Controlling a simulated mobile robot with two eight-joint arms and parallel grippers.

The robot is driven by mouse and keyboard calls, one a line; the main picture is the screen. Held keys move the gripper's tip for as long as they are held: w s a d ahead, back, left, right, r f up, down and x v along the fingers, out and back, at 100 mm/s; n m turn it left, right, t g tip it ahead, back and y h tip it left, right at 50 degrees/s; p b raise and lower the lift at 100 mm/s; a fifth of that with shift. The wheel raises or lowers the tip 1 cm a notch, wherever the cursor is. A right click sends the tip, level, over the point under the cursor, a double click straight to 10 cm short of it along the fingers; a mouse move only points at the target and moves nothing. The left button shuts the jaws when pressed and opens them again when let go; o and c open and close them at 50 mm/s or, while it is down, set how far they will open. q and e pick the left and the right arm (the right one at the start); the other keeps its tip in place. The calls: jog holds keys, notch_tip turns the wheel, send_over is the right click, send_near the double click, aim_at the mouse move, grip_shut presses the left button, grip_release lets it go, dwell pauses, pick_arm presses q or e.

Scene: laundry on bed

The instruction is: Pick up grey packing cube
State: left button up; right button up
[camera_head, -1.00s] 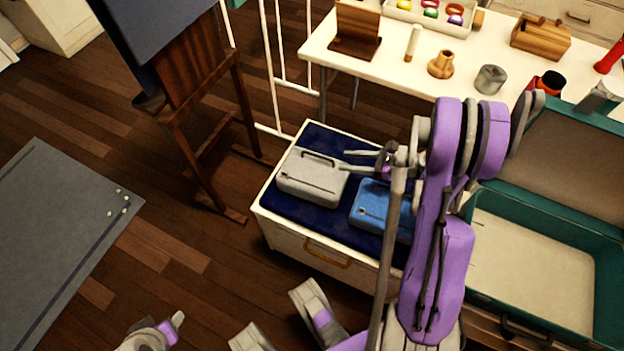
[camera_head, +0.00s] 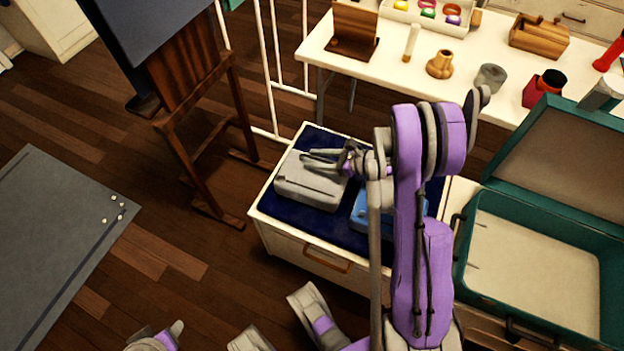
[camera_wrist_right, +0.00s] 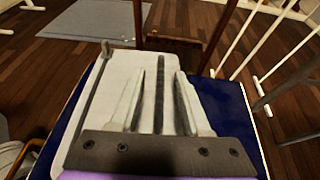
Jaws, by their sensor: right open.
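The grey packing cube (camera_head: 301,184) is a light grey case with a dark handle strip. It lies on the dark blue top of a white chest, at the left. My right gripper (camera_head: 309,155) is over the cube. In the right wrist view its two fingers (camera_wrist_right: 160,78) are apart, with the cube (camera_wrist_right: 105,105) beneath them and its dark strip between them. I cannot tell whether the fingers touch the cube. Grey and purple parts of my body show at the bottom edge of the head view; the left gripper cannot be made out clearly.
A blue packing cube (camera_head: 362,212) lies right of the grey one, partly behind my right arm. An open teal suitcase (camera_head: 461,262) stands at the right. A white table (camera_head: 455,92) with several objects is behind. A wooden easel (camera_head: 180,130) stands left of the chest.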

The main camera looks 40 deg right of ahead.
jog(key=shift+c, duration=0.4)
grip_shut()
dwell(0.9)
